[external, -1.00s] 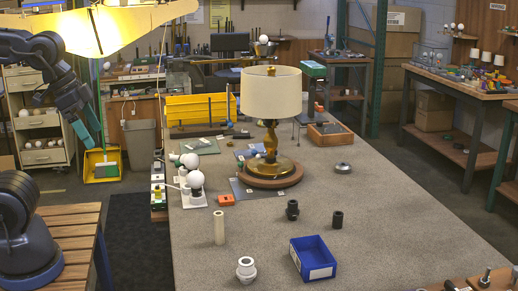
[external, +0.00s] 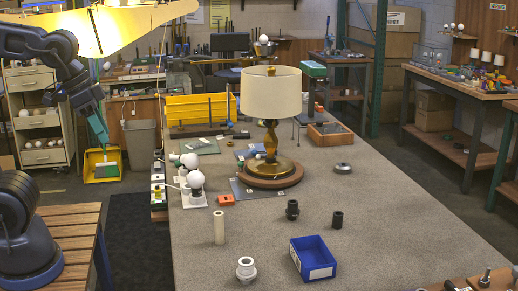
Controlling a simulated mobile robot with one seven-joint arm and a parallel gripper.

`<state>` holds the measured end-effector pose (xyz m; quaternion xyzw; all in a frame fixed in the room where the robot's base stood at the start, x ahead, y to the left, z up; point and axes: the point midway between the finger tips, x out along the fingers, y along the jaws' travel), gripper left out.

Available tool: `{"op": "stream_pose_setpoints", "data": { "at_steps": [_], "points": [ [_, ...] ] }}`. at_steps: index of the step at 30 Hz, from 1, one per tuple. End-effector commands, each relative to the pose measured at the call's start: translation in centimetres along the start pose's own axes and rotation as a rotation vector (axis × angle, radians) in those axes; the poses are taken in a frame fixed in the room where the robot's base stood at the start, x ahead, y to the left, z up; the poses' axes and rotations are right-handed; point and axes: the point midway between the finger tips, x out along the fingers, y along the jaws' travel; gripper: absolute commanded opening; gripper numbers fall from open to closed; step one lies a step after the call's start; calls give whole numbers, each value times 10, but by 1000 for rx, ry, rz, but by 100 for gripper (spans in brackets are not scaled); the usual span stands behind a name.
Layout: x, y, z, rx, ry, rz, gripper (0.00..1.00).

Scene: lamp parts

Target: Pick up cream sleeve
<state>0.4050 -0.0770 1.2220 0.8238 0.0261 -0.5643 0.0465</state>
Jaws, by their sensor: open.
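The cream sleeve (external: 219,227) is a tall narrow tube standing upright on the grey worktable (external: 385,235), left of the blue bin. My gripper (external: 101,134) hangs at the upper left, off the table's left side, pointing down. It is open, and nothing shows between its fingers. It is well apart from the sleeve, up and to the left of it. The fingers are small in this view.
A blue bin (external: 312,258) and a white ring-shaped fitting (external: 246,268) stand near the sleeve. Two dark fittings (external: 292,209) (external: 337,219) stand to the right. White bulbs (external: 195,179) and a lamp (external: 271,95) stand farther back.

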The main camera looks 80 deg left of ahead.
Motion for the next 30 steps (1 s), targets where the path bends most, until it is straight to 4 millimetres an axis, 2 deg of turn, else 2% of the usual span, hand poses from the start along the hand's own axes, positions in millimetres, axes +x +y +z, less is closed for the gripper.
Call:
{"op": "stream_pose_setpoints", "data": {
  "at_steps": [6, 17, 30],
  "points": [
    [27, -2, -39, -176, -61, -1, 47],
    [86, -8, -96, -473, -149, -31, 47],
    [181, -22, -150, -832, -236, -118, 47]
  ]
}}
